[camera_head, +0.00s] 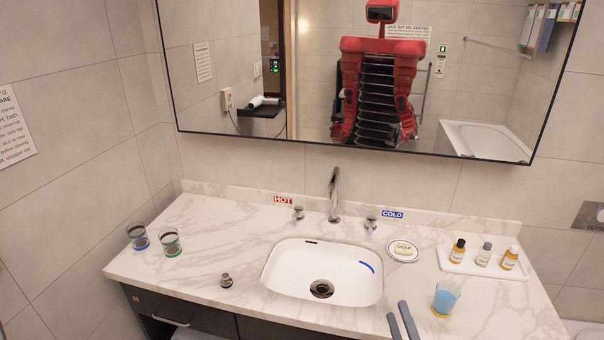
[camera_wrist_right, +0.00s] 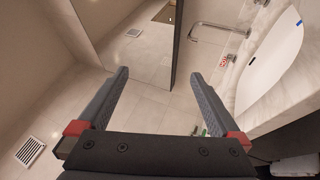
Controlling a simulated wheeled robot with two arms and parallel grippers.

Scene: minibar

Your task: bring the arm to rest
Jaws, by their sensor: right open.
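The rest of my right arm is hidden below the head view's frame. My left gripper shows in neither view, apart from my robot's reflection (camera_head: 378,90) in the mirror.
The marble counter (camera_head: 210,235) holds a sink (camera_head: 300,285), two glasses (camera_head: 138,237) at left, a soap dish (camera_head: 403,252) and a tray (camera_head: 525,268) with small bottles at right. In the wrist view, a dark-edged panel (camera_wrist_right: 177,50) and a metal bar (camera_wrist_right: 215,29) stand beyond the fingers.

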